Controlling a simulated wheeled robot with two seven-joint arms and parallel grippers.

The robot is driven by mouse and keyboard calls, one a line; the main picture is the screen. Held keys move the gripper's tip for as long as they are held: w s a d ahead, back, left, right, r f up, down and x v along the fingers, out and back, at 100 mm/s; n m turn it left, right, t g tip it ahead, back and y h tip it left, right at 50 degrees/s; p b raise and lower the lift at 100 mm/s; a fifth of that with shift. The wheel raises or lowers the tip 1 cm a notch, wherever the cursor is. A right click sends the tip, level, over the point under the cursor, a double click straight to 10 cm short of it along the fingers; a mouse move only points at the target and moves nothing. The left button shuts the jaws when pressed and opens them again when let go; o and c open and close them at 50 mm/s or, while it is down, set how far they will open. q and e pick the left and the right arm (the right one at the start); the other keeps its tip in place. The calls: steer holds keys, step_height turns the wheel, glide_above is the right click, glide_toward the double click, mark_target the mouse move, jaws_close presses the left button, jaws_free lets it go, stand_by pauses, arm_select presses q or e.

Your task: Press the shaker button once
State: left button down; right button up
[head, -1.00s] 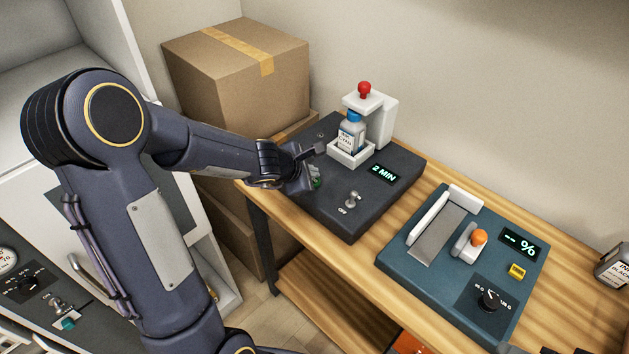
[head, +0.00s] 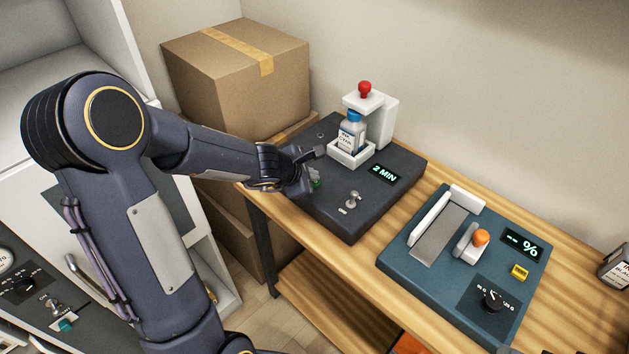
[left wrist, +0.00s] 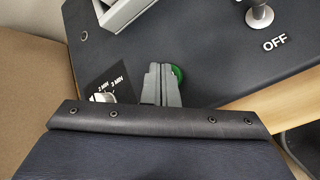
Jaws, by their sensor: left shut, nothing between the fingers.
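The shaker is a dark grey box (head: 345,215) on the wooden table, with a lit "2 MIN" display (head: 383,174). A small bottle with a blue cap (head: 351,134) stands upright in its white holder. The green button (head: 316,183) is on the shaker's top near its left edge, partly covered by my gripper. In the left wrist view the green button (left wrist: 177,74) shows just behind and beside my fingers. My left gripper (head: 312,178) is shut and empty, its tips at the button. I cannot tell whether they touch it. My right gripper is out of view.
A toggle switch (head: 352,198) marked OFF stands on the shaker near the button. A time knob (left wrist: 103,97) lies beside my fingers. The red-knobbed white post (head: 382,118) rises behind the bottle. A teal device (head: 400,265) is to the right, cardboard boxes (head: 240,75) at the back left.

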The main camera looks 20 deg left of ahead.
arm_select(q)
steer(key=shift+f, duration=0.2)
steer(key=shift+r, duration=0.15)
stand_by(0.3)
steer(key=shift+r+p, duration=0.75)
step_height(320, 180, up, 5)
steer(key=p, duration=0.5)
stand_by(0.5)
